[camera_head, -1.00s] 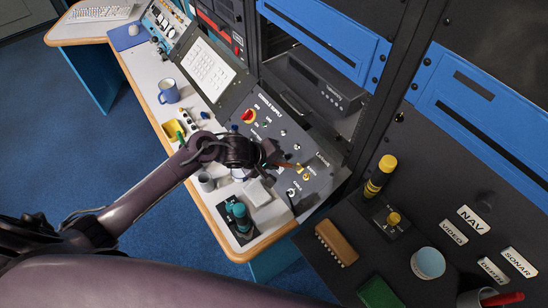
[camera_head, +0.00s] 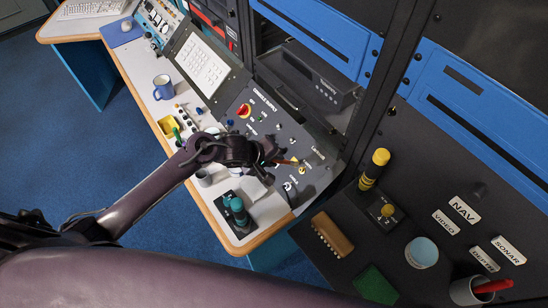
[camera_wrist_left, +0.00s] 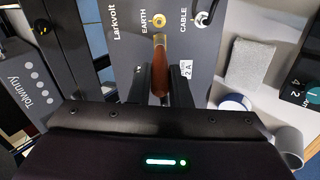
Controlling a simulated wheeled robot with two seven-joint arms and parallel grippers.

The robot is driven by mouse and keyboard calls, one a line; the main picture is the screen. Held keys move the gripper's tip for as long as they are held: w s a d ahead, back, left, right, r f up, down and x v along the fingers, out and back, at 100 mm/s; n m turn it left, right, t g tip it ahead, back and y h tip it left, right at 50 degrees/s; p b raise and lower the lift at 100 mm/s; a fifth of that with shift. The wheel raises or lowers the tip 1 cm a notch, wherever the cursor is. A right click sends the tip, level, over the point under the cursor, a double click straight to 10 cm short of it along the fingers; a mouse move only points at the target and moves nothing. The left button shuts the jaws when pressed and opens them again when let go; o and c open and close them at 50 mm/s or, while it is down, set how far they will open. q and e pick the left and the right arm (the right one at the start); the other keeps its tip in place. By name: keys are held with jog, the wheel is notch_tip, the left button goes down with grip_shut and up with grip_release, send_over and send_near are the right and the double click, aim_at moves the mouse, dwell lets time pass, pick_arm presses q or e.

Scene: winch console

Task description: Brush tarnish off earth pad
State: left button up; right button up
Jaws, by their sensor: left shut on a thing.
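The earth pad (camera_wrist_left: 159,20) is a small round brass-coloured contact beside the printed word EARTH on the dark console panel (camera_wrist_left: 135,50). My left gripper (camera_wrist_left: 161,72) is shut on a brush with a reddish-brown wooden handle (camera_wrist_left: 160,82). The state of the pad's surface is too small to judge.
A metal connector (camera_wrist_left: 202,19) stands by the CABLE label. A grey block (camera_wrist_left: 250,65) and a grey cup (camera_head: 204,178) lie near the arm. A teal-knobbed unit (camera_head: 237,210) stands at the desk corner. A wooden brush-like block (camera_head: 332,234) is on the dark shelf.

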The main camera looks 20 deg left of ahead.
pick_arm(q)
jog(key=shift+p+v, duration=0.7)
jog(key=shift+v, duration=0.2)
jog(key=v, duration=0.4)
